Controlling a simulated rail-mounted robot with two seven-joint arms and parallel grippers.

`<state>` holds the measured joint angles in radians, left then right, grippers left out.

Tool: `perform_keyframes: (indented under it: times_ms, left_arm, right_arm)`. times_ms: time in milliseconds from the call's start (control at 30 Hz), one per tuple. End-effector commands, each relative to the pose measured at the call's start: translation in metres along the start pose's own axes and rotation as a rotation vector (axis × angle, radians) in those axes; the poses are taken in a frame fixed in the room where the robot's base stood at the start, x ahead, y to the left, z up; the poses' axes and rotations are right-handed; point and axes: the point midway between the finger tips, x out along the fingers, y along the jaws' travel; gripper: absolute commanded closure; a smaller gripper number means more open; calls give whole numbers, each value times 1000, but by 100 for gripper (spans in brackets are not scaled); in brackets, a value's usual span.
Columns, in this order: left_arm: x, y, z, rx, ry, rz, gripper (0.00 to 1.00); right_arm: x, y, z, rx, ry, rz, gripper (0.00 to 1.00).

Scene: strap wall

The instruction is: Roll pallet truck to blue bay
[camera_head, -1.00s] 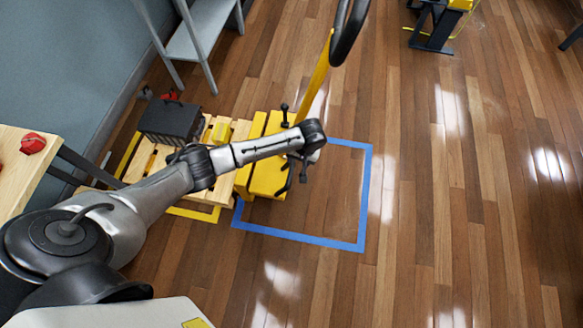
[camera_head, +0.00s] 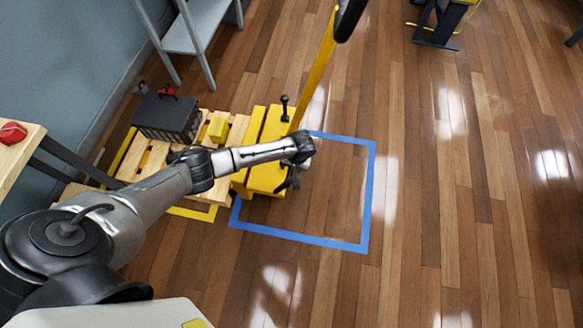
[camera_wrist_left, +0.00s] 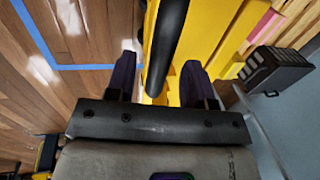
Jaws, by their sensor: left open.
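The yellow pallet truck (camera_head: 268,160) stands at the left part of the blue bay (camera_head: 300,238), a blue-taped outline on the wood floor. Its body overlaps the bay's left side, and its forks lie hidden under a wooden pallet (camera_head: 150,157). Its yellow handle bar (camera_head: 320,75) rises to a black grip (camera_head: 350,18), cut off by the top edge. My left gripper (camera_head: 294,180) is beside the truck's front, its fingers partly hidden by the wrist. In the left wrist view, the gripper (camera_wrist_left: 158,75) is open, with a black bar (camera_wrist_left: 169,45) showing between its fingers.
The pallet carries a black toolbox (camera_head: 167,117) and a small yellow block (camera_head: 218,129). A grey shelf (camera_head: 195,35) stands by the wall. A wooden table (camera_head: 20,155) with a red object (camera_head: 12,132) is at left.

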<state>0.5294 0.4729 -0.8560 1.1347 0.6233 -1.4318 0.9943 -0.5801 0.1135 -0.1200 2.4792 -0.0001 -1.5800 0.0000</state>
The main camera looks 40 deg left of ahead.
Motion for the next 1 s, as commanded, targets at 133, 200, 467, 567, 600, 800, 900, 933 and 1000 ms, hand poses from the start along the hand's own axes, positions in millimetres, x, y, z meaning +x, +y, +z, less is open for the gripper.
perform_keyframes:
  times_ms: [133, 200, 467, 567, 600, 800, 900, 933, 1000]
  left_arm:
    - [6, 0, 0, 0, 1, 0, 52]
    - [7, 0, 0, 0, 1, 0, 52]
    - [7, 0, 0, 0, 0, 0, 52]
    - [7, 0, 0, 0, 0, 0, 62]
    - [7, 0, 0, 0, 0, 0, 66]
    - [7, 0, 0, 0, 0, 0, 85]
    - [7, 0, 0, 0, 0, 0, 95]
    - [7, 0, 0, 0, 0, 0, 97]
    - [7, 0, 0, 0, 0, 0, 100]
  right_arm:
    - [4, 0, 1, 0, 0, 0, 45]
    - [4, 0, 1, -1, 0, 0, 45]
    - [4, 2, 2, -8, -1, 6, 45]
    - [4, 3, 2, -10, -1, 8, 45]
    - [4, 3, 2, -11, -1, 9, 45]
    - [4, 3, 2, -11, -1, 8, 45]
    - [4, 3, 2, -10, -1, 8, 45]
    - [4, 3, 2, -9, -1, 7, 45]
    - [4, 2, 2, -8, 0, 6, 45]
